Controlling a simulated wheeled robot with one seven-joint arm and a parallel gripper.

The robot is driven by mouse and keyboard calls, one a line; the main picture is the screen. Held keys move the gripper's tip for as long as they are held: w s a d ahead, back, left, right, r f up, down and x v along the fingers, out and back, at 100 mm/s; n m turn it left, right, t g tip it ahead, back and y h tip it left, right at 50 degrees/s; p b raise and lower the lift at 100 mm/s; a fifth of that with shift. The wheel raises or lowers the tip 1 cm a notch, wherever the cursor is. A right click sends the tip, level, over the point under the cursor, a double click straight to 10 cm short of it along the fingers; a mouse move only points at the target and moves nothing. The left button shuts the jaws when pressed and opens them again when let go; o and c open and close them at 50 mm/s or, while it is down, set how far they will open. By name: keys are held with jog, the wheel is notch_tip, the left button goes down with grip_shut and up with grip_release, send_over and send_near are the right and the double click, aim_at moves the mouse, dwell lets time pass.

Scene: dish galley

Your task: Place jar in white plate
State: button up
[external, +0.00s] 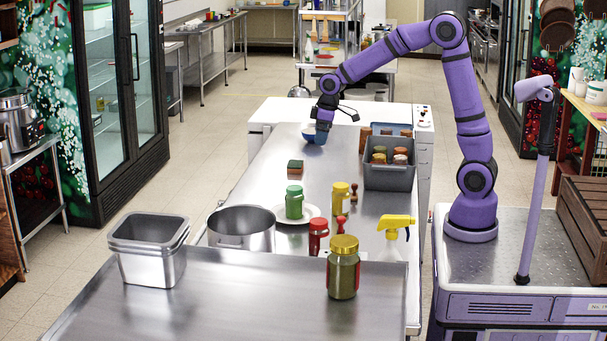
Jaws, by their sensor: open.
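A green jar with a green lid (294,204) stands upright on the white plate (313,214), near the middle of the steel counter. The jar hides part of the plate. A larger jar with a gold lid and dark green contents (342,277) stands on the nearer counter. My gripper (320,134) is open at the far end of the counter, away from the plate and both jars. It is close to a blue bowl (310,138); I cannot tell whether they touch.
A grey bin of small jars (388,178) stands at the right edge. A sponge (295,167) lies beyond the plate. A steel pot (240,229), a yellow container (340,198), a red shaker (318,236) and a yellow-headed spray bottle (396,226) surround the plate. The counter's far left is clear.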

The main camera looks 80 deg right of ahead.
jog(key=s+a+r+t, duration=0.1)
jog(key=s+a+r, duration=0.35)
jog(key=s, duration=0.35)
jog(key=s+a+r+t, duration=0.1)
jog(key=s+a+r, duration=0.2)
jog(key=s+r, duration=0.35)
jog(key=s+a+f, duration=0.1)
jog(key=s, duration=0.7)
jog(key=s+a+m, duration=0.1)
jog(key=s, duration=0.8)
jog(key=shift+s+a+f+t, duration=0.2)
jog(key=shift+a+f+t, duration=0.1)
jog(key=shift+f+t, duration=0.1)
